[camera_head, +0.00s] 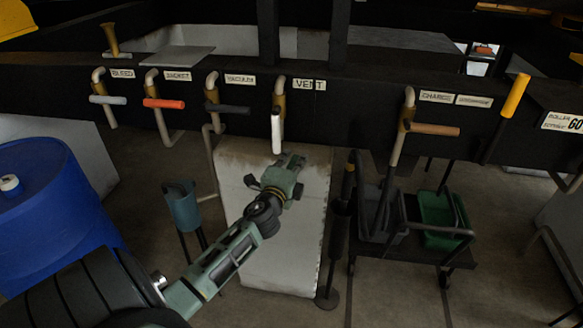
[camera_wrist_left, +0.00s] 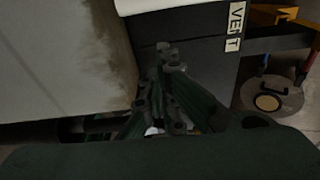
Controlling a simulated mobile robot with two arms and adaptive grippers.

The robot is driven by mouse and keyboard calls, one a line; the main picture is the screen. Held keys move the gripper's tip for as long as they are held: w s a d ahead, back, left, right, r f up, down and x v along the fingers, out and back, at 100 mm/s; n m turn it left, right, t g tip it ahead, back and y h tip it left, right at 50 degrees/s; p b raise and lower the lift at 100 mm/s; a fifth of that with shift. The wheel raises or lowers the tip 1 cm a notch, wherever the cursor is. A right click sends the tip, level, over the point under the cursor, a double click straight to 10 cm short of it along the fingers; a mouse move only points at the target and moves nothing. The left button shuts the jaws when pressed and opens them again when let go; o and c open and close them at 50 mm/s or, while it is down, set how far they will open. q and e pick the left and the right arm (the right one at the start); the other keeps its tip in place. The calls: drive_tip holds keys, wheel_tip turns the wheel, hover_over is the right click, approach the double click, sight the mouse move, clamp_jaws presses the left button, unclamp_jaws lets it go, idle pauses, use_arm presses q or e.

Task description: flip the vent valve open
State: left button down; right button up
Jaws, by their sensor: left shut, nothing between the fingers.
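The vent valve's white handle (camera_head: 276,132) hangs straight down from its brass-coloured body, left of the VENT label (camera_head: 309,85). My left gripper (camera_head: 292,160) is shut and empty, just below and slightly right of the handle's lower end. I see no clear contact between them. In the left wrist view the shut fingers (camera_wrist_left: 165,60) point toward the dark beam, and the VENT label (camera_wrist_left: 235,25) is at the upper right. A pale bar (camera_wrist_left: 165,5) at the top edge looks like the white handle, mostly cut off. My right gripper is not in view.
Neighbouring valves have a grey-blue handle (camera_head: 108,99), an orange one (camera_head: 164,103), a black one (camera_head: 228,108) and a brown one (camera_head: 432,129). A pale panel (camera_head: 285,230) stands behind my arm. A blue drum (camera_head: 45,200) is left; a cart with a green bin (camera_head: 440,220) is right.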

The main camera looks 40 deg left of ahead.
use_arm(q)
drive_tip(key=v, duration=0.3)
drive_tip(key=shift+s+d, duration=0.15)
drive_tip(key=shift+d, duration=0.2)
